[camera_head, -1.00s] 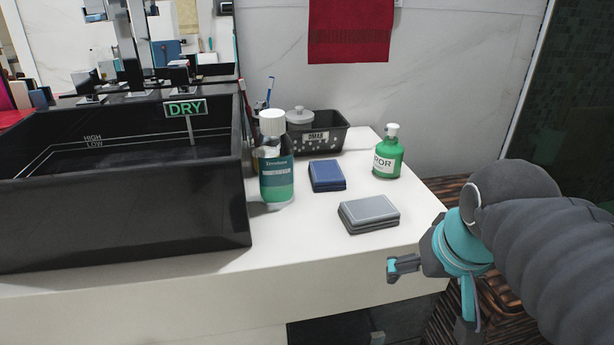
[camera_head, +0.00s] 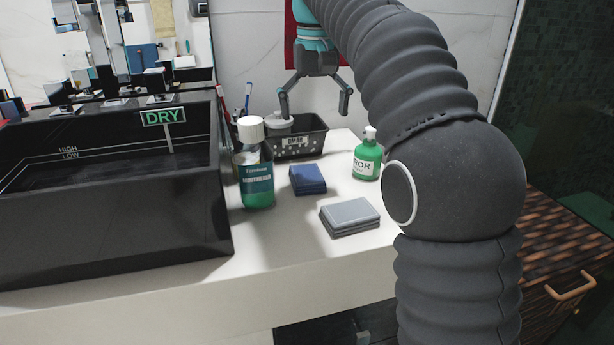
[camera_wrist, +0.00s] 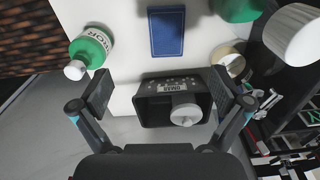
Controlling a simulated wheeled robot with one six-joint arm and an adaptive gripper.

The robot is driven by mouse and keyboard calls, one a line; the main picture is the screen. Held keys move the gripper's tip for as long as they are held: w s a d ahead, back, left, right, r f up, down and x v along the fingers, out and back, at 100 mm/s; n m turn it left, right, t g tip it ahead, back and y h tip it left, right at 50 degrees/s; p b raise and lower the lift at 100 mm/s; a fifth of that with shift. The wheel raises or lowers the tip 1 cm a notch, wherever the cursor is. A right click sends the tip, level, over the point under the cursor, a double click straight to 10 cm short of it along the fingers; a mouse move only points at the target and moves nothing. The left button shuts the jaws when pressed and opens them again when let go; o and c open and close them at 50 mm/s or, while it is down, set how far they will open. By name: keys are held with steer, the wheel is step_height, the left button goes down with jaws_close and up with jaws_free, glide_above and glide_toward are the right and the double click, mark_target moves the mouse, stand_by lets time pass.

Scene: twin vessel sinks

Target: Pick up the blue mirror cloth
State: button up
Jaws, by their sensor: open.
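The blue mirror cloth (camera_head: 307,179) is a small folded dark blue stack. It lies flat on the white counter between the mouthwash bottle (camera_head: 255,170) and the green bottle (camera_head: 367,158). In the wrist view the cloth (camera_wrist: 167,32) is at the top centre, beyond the fingertips. My gripper (camera_head: 315,100) is open and empty, above the back of the counter near the black basket (camera_head: 298,138). In the wrist view its spread fingers (camera_wrist: 163,92) stand on either side of the basket, with the cloth farther off. Nothing covers the cloth.
A folded grey cloth (camera_head: 350,217) lies in front of the blue one. A black sink (camera_head: 110,225) with a DRY sign (camera_head: 164,117) stands at left. A red towel (camera_head: 291,50) hangs on the wall behind my gripper. Bare counter surrounds the cloths.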

steer(key=b, duration=0.1)
glide_above(307, 175)
steer(key=f, duration=0.8)
steer(key=shift+d+f, duration=0.2)
steer(key=shift+d, duration=0.05)
steer(key=shift+a+f+b, duration=0.2)
steer(key=shift+f+b, duration=0.35)
steer(key=shift+f, duration=2.15)
steer(key=c, duration=1.2)
